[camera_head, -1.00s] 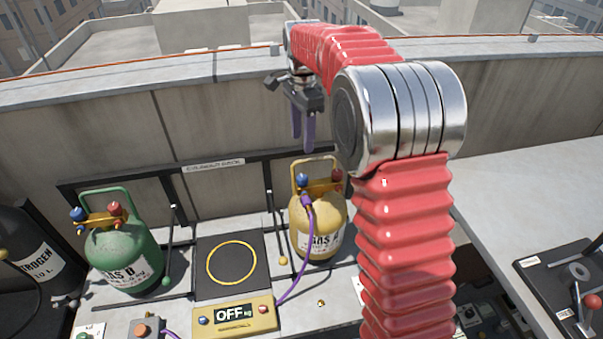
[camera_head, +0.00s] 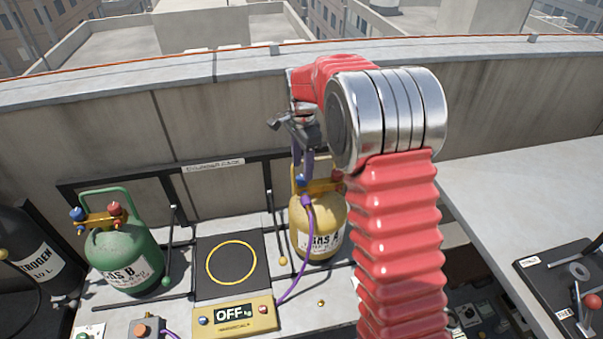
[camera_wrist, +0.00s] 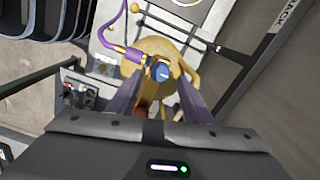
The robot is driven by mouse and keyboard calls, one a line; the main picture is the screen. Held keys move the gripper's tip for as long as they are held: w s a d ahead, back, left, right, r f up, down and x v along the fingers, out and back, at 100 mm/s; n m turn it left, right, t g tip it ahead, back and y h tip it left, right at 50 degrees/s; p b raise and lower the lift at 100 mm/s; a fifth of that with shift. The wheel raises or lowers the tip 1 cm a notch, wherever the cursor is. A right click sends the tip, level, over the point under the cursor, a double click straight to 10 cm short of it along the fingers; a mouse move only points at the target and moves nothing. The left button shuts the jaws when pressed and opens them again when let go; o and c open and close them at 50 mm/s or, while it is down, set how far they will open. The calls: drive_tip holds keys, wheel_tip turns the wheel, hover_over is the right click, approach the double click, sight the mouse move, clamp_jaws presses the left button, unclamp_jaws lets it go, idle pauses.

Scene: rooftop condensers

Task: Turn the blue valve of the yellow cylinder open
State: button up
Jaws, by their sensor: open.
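The yellow cylinder (camera_head: 318,228) stands upright on the bench, marked GAS A, with a purple hose joined to its top fitting. Its blue valve (camera_head: 300,181) is partly hidden behind my gripper in the head view. In the wrist view the blue valve (camera_wrist: 159,71) sits on the cylinder's top (camera_wrist: 146,50), ahead of and between the fingers. My gripper (camera_head: 302,173) is open and empty, pointing down over the cylinder. Its purple-grey fingers (camera_wrist: 160,88) are spread to either side of the valve in the wrist view; contact cannot be seen. A red valve (camera_head: 336,176) is on the cylinder's right.
A green cylinder (camera_head: 124,256) with blue and red valves stands at left. A dark scale plate with a yellow ring (camera_head: 232,263) and its OFF display (camera_head: 235,315) lie between them. A rack rail (camera_head: 245,163) runs behind, before the parapet wall.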

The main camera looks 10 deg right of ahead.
sight(302, 177)
drive_tip(key=shift+f, duration=1.7)
drive_tip(key=shift+c, duration=0.5)
drive_tip(key=c, duration=1)
drive_tip(key=shift+o, duration=0.2)
